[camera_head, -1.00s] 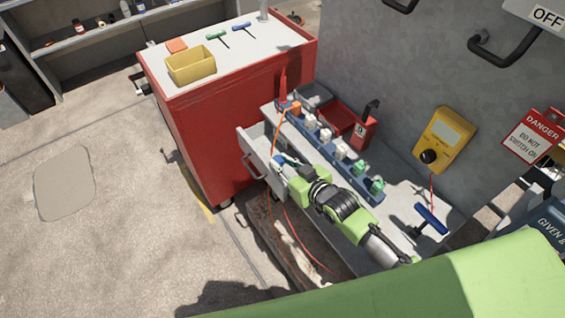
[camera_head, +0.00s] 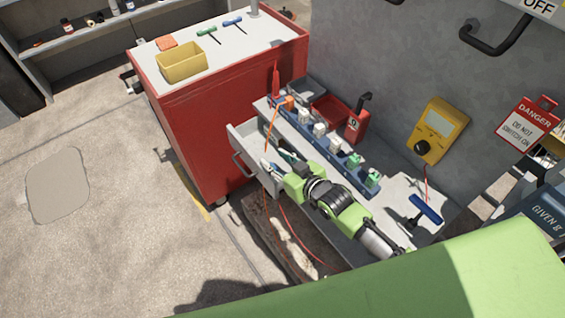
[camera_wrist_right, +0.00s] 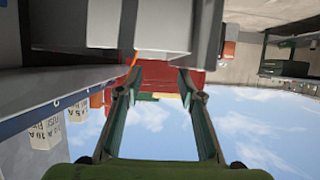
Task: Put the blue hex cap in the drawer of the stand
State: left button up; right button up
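The stand's drawer (camera_head: 240,142) is pulled open at the left end of the grey stand (camera_head: 355,225), beside the red cabinet. My right gripper (camera_head: 276,158) is over the drawer area, with its fingers spread. In the right wrist view the fingers (camera_wrist_right: 160,70) are apart with nothing between them. I cannot make out the blue hex cap in either view now; the drawer's inside is partly hidden by the gripper and the drawer front. My left gripper is not in view.
A blue rail (camera_head: 335,158) with several white and green blocks runs along the stand. A red bin (camera_head: 328,111), a red lock box (camera_head: 357,125) and a blue T-handle (camera_head: 424,208) are close by. An orange cord (camera_head: 270,132) hangs near the gripper.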

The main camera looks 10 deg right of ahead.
jog(key=r+v, duration=0.1)
jog(key=v, duration=1.1)
